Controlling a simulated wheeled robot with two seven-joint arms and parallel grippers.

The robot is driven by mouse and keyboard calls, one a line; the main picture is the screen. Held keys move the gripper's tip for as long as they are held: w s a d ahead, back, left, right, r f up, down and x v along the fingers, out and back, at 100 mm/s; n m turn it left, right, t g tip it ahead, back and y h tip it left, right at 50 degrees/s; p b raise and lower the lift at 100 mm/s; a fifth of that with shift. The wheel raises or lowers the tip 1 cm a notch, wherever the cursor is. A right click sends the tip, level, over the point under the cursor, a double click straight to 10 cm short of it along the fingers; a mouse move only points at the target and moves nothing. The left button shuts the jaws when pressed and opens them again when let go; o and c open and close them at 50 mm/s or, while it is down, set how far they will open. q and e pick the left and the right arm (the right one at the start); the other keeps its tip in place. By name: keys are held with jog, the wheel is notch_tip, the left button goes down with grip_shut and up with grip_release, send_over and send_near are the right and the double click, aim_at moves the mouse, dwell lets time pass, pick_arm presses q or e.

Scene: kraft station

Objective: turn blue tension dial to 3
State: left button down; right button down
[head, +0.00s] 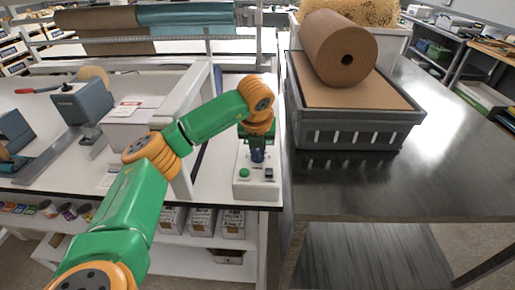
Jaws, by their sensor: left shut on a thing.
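The blue tension dial (257,156) sits on a white control box (242,190) at the front right corner of the white bench. The box also has a green button and a small dark switch or display. My left gripper (258,147) points down over the dial from above and is shut on it. The gripper covers most of the dial, so its pointer and any numbers cannot be read. My right gripper is out of view.
A dark grey crate (350,128) with a brown paper roll (338,48) stands on the metal table (450,180) at right. A white frame post and a grey-blue device (82,103) are on the bench at left. Boxes sit on the shelf below.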

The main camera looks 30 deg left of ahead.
pick_arm(q)
jog(key=shift+r, duration=0.2)
jog(key=c, duration=0.9)
grip_release()
jog(key=shift+f, duration=0.1)
jog(key=b+v, duration=0.2)
jog(key=v, duration=0.5)
